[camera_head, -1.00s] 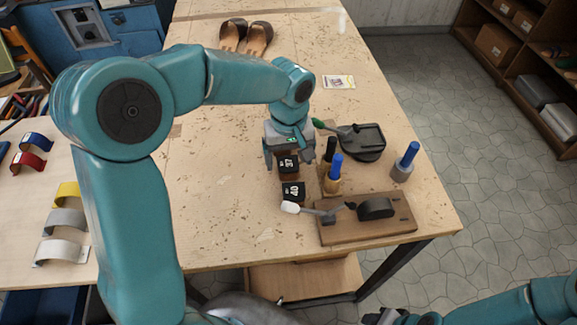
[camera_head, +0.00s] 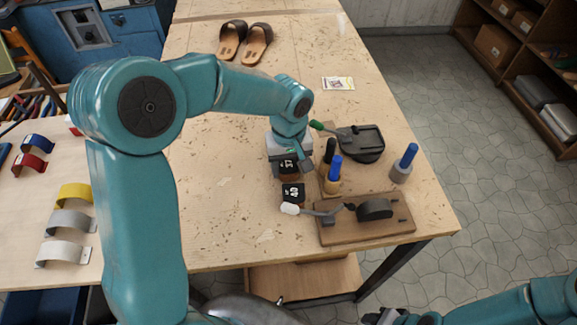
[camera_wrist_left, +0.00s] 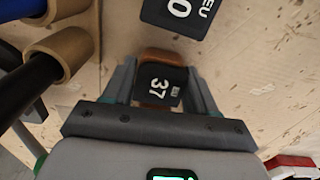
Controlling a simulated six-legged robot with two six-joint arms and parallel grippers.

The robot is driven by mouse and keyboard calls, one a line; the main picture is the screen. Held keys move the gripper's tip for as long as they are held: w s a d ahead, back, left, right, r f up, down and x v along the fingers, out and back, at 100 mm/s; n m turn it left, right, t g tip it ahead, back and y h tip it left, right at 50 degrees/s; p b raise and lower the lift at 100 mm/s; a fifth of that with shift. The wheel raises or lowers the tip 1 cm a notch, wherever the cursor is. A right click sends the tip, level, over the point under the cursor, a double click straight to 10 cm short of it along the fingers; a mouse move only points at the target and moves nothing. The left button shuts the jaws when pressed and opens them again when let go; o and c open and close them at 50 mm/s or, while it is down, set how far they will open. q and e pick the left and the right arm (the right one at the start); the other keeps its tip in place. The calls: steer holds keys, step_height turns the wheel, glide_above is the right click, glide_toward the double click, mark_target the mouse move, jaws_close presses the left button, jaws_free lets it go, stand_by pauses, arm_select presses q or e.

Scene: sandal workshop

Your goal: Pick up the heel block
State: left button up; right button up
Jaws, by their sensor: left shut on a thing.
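A heel block (camera_head: 289,167) with a black top marked 37 and brown wooden sides is between the fingers of my left gripper (camera_head: 291,172). In the left wrist view the fingers lie on both sides of this block (camera_wrist_left: 160,80), and the gripper is shut on it. I cannot tell whether the block is clear of the table. A second black-topped block (camera_head: 293,192), marked 40, stands just in front of it, apart from the gripper; it also shows in the left wrist view (camera_wrist_left: 180,12). My right gripper (camera_head: 382,318) is only partly in view at the bottom edge.
Close to the right stand a blue-handled tool (camera_head: 334,175) and a black-handled one (camera_head: 328,152). Sandals (camera_head: 256,43) lie far back; the table's left middle is clear.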

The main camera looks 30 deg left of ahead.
arm_select(q)
step_height(320, 180, up, 20)
stand_by(0.3)
